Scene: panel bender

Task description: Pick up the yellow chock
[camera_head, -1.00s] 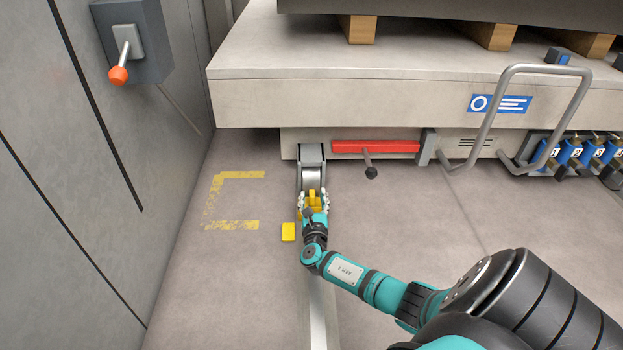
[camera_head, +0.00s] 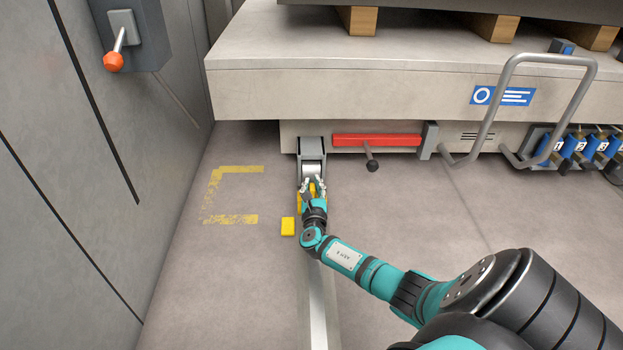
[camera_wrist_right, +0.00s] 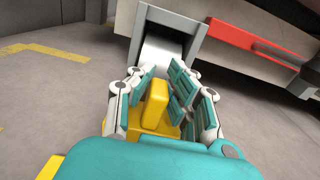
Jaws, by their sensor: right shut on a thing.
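The yellow chock (camera_wrist_right: 155,103) is at the front of the cart's grey wheel (camera_head: 312,170), on the floor rail. In the right wrist view its upright part stands between the fingers of my right gripper (camera_wrist_right: 160,95). In the head view the right gripper (camera_head: 313,188) reaches down over the chock and hides most of it. The right gripper is shut on the chock. The chock's lower part is partly hidden by the fingers and the wrist. My left gripper is in neither view.
A small yellow block (camera_head: 288,226) lies on the floor just left of the gripper. Yellow corner marks (camera_head: 232,219) are on the floor further left. A red bar (camera_head: 377,140) with a black-knobbed lever (camera_head: 372,163) is right of the wheel. The cart (camera_head: 400,92) overhangs behind.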

